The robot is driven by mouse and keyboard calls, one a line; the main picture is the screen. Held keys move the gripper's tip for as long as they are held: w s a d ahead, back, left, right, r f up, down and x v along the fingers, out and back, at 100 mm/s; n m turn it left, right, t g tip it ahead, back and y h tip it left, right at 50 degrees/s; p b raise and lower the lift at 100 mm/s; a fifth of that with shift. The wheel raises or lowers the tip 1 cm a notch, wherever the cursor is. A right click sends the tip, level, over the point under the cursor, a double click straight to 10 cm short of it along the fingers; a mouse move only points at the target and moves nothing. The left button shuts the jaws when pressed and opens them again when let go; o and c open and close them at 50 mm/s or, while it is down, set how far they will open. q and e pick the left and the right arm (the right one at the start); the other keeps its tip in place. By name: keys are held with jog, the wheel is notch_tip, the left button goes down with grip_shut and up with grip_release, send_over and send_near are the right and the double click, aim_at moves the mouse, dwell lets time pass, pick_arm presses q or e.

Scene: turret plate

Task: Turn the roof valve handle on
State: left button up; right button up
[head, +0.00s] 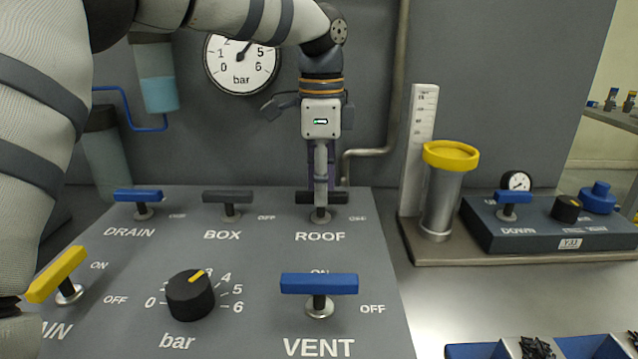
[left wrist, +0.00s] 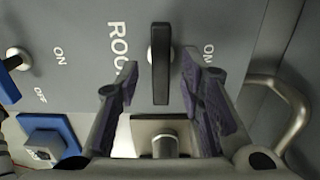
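The roof valve handle (head: 342,197) is a black crossbar on a short metal stem, above the ROOF label on the sloping grey panel. Its bar lies left to right, its right end towards the OFF mark. My left gripper (head: 324,184) reaches down over it from above and hides its middle. In the left wrist view the black handle (left wrist: 161,62) lies between the purple finger pads of my open left gripper (left wrist: 158,72), with a gap on each side. I cannot tell how far the fingertips are above the panel. My right gripper is not in view.
Box handle (head: 229,197), drain handle (head: 138,196), vent handle (head: 319,284), yellow handle (head: 57,274) and bar knob (head: 190,296) share the panel. A pressure gauge (head: 242,63) and pipe (head: 396,100) are behind. A yellow-topped cylinder (head: 443,190) stands right.

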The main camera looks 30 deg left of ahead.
pick_arm(q)
jog(key=shift+f, duration=0.3)
grip_shut()
jog(key=shift+n, duration=0.3)
jog(key=n, duration=1.2)
jog(key=shift+n, duration=0.4)
jog(key=n, duration=0.4)
jog(key=shift+n, duration=0.4)
